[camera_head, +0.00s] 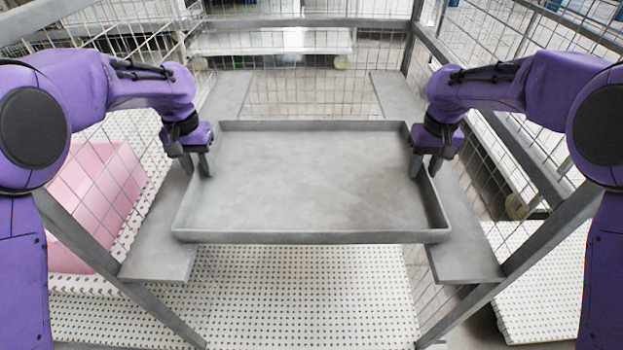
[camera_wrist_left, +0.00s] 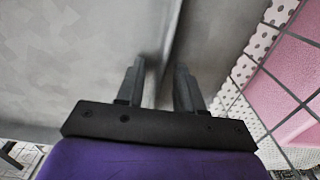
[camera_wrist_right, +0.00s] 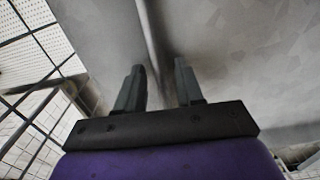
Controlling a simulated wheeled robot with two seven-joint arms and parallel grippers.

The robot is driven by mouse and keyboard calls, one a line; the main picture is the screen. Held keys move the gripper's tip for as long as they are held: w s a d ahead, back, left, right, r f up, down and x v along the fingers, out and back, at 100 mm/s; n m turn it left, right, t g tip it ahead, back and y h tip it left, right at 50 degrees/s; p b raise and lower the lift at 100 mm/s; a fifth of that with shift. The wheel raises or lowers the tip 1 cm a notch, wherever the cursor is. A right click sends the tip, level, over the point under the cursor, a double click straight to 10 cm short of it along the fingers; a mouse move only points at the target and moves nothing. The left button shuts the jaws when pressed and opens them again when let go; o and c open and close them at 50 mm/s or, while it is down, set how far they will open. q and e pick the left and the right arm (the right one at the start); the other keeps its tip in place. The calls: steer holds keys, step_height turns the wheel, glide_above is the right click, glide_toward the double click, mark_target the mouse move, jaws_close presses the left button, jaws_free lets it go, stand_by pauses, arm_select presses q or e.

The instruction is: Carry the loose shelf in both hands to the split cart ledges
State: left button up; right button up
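The loose shelf (camera_head: 310,185) is a grey rectangular tray with a low raised rim, roughly level in the wire cart. Its side edges overlap the inner parts of the left ledge (camera_head: 155,250) and right ledge (camera_head: 468,250); I cannot tell if it touches them. My left gripper (camera_head: 197,165) is at the shelf's left rim, and my right gripper (camera_head: 426,167) at its right rim. In the left wrist view the fingers (camera_wrist_left: 158,85) stand apart on either side of the rim. In the right wrist view the fingers (camera_wrist_right: 161,85) do too, with visible gaps.
The grey cart frame (camera_head: 545,225) and wire mesh surround the shelf on the sides and back. A pink bin (camera_head: 95,200) stands at left outside the mesh. A white perforated panel (camera_head: 300,300) lies below. Another rack shelf (camera_head: 275,42) shows behind.

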arm_select(q)
step_height(320, 180, up, 12)
steer(key=shift+f, duration=0.2)
arm_select(e)
step_height(320, 180, up, 12)
stand_by(0.5)
